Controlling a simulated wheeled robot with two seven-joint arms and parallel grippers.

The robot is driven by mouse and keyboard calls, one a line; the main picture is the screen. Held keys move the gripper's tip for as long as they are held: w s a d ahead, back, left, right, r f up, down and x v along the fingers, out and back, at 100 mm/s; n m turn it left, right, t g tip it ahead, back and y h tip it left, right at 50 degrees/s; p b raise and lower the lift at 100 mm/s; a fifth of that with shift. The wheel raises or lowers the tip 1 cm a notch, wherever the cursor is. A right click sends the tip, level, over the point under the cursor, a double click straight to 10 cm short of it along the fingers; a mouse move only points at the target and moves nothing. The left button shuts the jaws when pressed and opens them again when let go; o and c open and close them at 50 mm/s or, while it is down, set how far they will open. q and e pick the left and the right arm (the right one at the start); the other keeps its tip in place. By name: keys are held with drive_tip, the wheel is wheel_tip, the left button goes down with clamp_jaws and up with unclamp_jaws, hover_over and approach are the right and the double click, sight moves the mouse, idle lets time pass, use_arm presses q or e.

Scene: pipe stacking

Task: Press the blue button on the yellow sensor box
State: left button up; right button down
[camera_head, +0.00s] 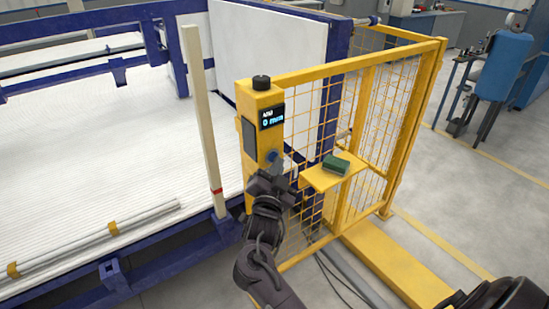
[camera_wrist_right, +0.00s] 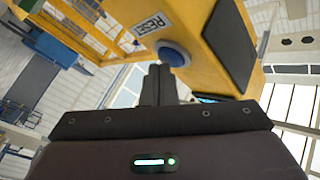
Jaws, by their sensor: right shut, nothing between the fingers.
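The yellow sensor box (camera_head: 262,128) is mounted at the left end of the yellow mesh fence. It has a small display reading "0 mm" and a black knob on top. The blue button (camera_head: 271,156) is low on its front face. In the right wrist view the blue button (camera_wrist_right: 173,53) sits beside a "RESET" label on the yellow sensor box (camera_wrist_right: 190,22). My right gripper (camera_head: 277,168) is shut and empty, its fingertips just below the button. In the wrist view the shut fingers (camera_wrist_right: 158,72) point at the button's edge; I cannot tell whether they touch. My left gripper is out of view.
A yellow shelf (camera_head: 318,178) with a green sponge-like block (camera_head: 336,165) juts from the mesh fence (camera_head: 375,100) to the right. A pale upright post (camera_head: 205,110) stands left of the box. A pipe (camera_head: 95,237) lies on the white bed. Floor is open at right.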

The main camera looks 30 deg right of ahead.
drive_tip(key=shift+s, duration=0.65)
drive_tip(key=s, duration=0.1)
drive_tip(key=s+p, duration=0.1)
drive_tip(key=s, duration=0.1)
drive_tip(key=s+p, duration=0.1)
drive_tip(key=s, duration=0.1)
drive_tip(key=shift+d, duration=0.25)
idle(0.5)
